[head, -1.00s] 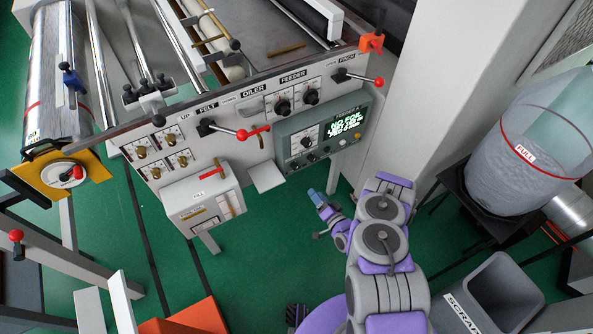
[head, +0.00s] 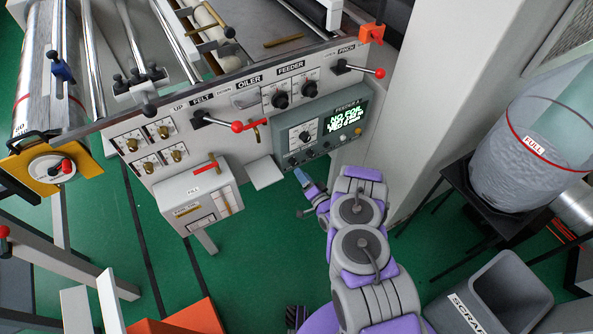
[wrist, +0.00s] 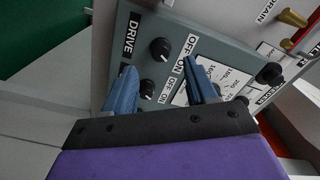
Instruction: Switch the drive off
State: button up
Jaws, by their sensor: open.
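The grey-green control box (head: 318,138) with a lit green display is mounted on the front of the machine panel. In the wrist view the box's face (wrist: 137,62) carries a DRIVE label (wrist: 130,33) beside a black knob (wrist: 160,49). A second black knob (wrist: 147,88) sits below it, and OFF and ON labels lie to the right of both. My gripper (wrist: 160,75) is open and empty, its blue fingers spread in front of the box, either side of the lower knob in the picture. In the head view my gripper (head: 301,177) is just below the box. Contact cannot be told.
A red-ended lever (head: 238,127) sticks out left of the box, and another (head: 380,73) above right. A white box (head: 198,195) and small shelf (head: 265,172) hang to the left. A pale column (head: 400,130) stands close on the right. Green floor below is open.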

aim_at(295, 164)
jog(key=b+x, duration=0.1)
jog(key=x, duration=0.3)
jog(key=shift+w+a, duration=0.5)
jog(key=shift+w, duration=0.05)
jog(key=shift+d, duration=0.1)
jog(key=shift+c, duration=0.3)
jog(key=shift+c, duration=0.8)
jog(key=shift+s, duration=0.1)
jog(key=c, duration=0.8)
jog(key=shift+c, duration=0.2)
